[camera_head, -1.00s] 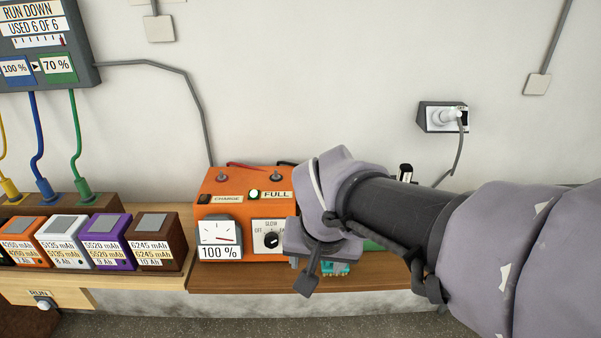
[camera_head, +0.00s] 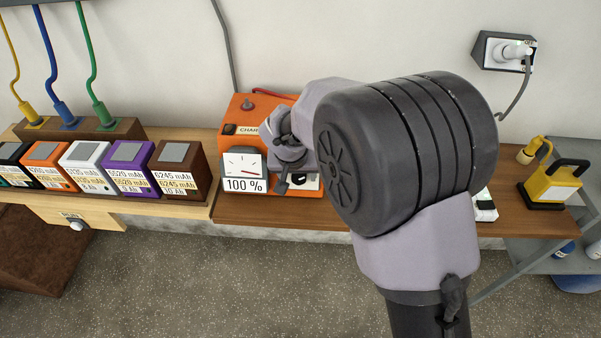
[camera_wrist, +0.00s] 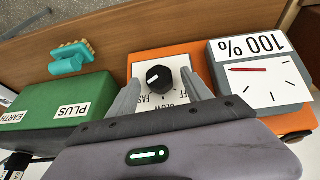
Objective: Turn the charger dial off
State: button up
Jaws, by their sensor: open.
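The orange charger (camera_head: 250,108) stands on the wooden shelf, with a gauge marked 100 % on its front. In the wrist view its black dial (camera_wrist: 159,77) sits on a white plate with upside-down FAST, SLOW and OFF labels. The dial's white mark points lower left, toward the FAST side. My gripper (camera_wrist: 162,82) is open, its two grey fingers on either side of the dial; I cannot tell whether they touch it. In the head view my arm hides most of the dial and the charger's right part.
Several labelled batteries (camera_head: 127,160) stand left of the charger. A green box (camera_wrist: 65,108) marked PLUS and EARTH is beside it in the wrist view, with a teal clip (camera_wrist: 70,60) close by. A yellow device (camera_head: 553,183) stands far right. Floor in front is clear.

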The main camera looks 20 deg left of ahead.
jog(key=shift+w+f, duration=0.15)
jog(key=shift+f, duration=0.2)
grip_shut()
